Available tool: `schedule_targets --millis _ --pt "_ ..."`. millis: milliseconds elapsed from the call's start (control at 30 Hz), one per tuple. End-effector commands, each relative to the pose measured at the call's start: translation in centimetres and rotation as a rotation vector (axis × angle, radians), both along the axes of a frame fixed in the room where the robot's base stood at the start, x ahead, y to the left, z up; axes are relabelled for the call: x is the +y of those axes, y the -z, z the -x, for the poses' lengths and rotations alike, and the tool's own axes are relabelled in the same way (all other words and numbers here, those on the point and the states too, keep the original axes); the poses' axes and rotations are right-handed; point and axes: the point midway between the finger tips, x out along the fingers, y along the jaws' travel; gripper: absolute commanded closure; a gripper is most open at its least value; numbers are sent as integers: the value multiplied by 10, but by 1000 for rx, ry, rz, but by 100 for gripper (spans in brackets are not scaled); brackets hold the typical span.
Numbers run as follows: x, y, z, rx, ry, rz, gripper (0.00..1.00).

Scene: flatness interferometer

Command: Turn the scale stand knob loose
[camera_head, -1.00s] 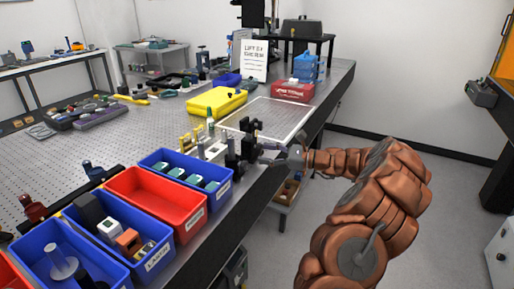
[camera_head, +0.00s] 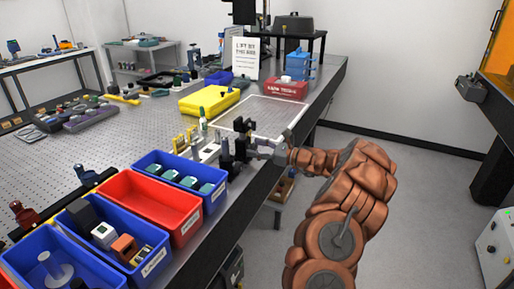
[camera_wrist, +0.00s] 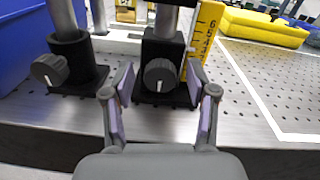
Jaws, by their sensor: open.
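The scale stand (camera_wrist: 160,48) is a black clamp block on a dark base with a metal post. A yellow ruler scale (camera_wrist: 206,28) stands upright at its right in the wrist view. Its round grey knob (camera_wrist: 160,75) faces me, with a white line pointing down. My gripper (camera_wrist: 162,97) is open, its fingers left and right of the knob; I cannot tell whether either touches it. In the head view my gripper (camera_head: 258,150) is at the stands on the table's near edge, and the knob cannot be made out there.
A similar stand with its own grey knob (camera_wrist: 50,68) is close on the left in the wrist view. A blue bin (camera_head: 180,180) and a red bin (camera_head: 150,203) line the edge. A yellow tray (camera_head: 209,101) and a perforated plate (camera_head: 262,114) lie behind.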

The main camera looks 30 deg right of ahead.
Motion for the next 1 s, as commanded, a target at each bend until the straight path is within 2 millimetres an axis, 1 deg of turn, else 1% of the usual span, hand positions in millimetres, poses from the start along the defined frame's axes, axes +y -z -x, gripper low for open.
schedule_targets --millis 267,800,833,1000 --pt "0 0 -1 1 2 0 42" --pt "0 0 -1 1 1 0 98" --pt "0 0 -1 1 1 0 100" --pt "0 1 -1 -3 1 5 100"
